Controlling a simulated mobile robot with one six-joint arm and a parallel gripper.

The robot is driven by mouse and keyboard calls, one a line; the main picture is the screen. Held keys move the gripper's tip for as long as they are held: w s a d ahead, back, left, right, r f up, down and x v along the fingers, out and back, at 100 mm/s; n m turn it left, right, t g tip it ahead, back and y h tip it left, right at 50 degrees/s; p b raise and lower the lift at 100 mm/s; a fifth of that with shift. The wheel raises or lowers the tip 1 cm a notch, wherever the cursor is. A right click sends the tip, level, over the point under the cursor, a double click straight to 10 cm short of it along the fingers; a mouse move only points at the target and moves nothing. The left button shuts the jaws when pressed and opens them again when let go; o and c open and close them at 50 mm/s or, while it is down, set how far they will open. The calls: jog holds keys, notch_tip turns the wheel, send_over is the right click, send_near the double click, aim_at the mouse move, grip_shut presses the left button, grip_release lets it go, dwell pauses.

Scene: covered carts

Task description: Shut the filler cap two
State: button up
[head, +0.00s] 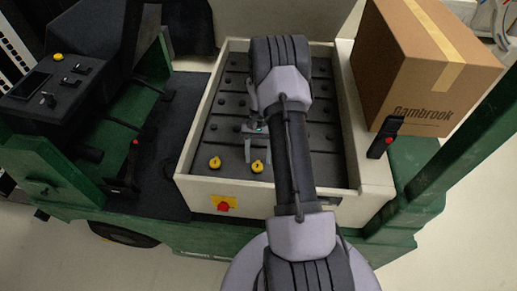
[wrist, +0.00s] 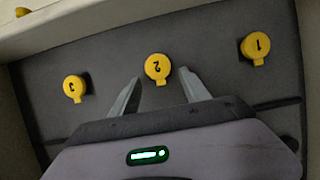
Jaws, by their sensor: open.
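In the wrist view the yellow filler cap two (wrist: 157,67) is a round disc marked 2, upside down in the picture, with a small tab at its lower edge. I cannot tell whether it is fully seated. My gripper (wrist: 159,77) is open and empty, its two fingers on either side of the cap's lower edge with gaps showing. Cap one (wrist: 255,46) lies to the right and cap three (wrist: 74,87) to the left. In the head view my gripper (head: 252,150) hangs just behind a yellow cap (head: 257,166), and another yellow cap (head: 215,163) lies left. My arm hides part of the row.
The caps sit on a dark panel inside a pale-walled bay (head: 196,130). A red knob on a yellow plate (head: 224,204) is on its front wall. A cardboard box (head: 425,65) and a black handset (head: 385,138) stand right. A control console (head: 65,85) is left.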

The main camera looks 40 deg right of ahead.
jog(key=p+v, duration=0.4)
jog(key=v, duration=1.3)
jog(key=shift+p, duration=0.35)
